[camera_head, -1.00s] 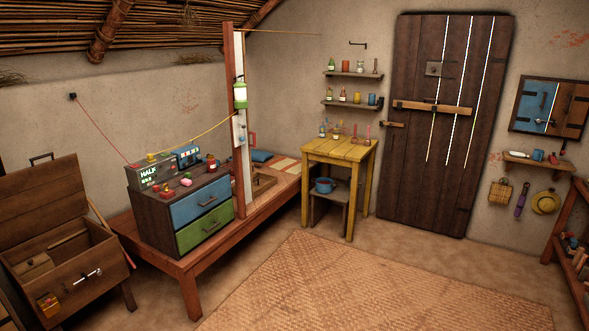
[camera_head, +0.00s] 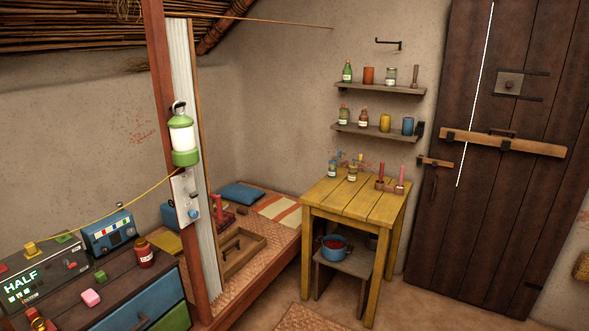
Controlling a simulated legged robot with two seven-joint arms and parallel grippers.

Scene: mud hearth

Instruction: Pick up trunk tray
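A shallow wooden tray (camera_head: 248,261) with a dark handle lies on the woven mat of the low bed, just right of the post. The trunk is out of view now. Neither of my grippers shows.
A red post (camera_head: 160,120) with a green lantern (camera_head: 182,135) stands in front of the bed. A drawer chest (camera_head: 120,300) with radios and small items is at lower left. A yellow table (camera_head: 352,198) stands right of the bed, with a stool (camera_head: 343,262) holding a blue pot (camera_head: 332,248) beneath it.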

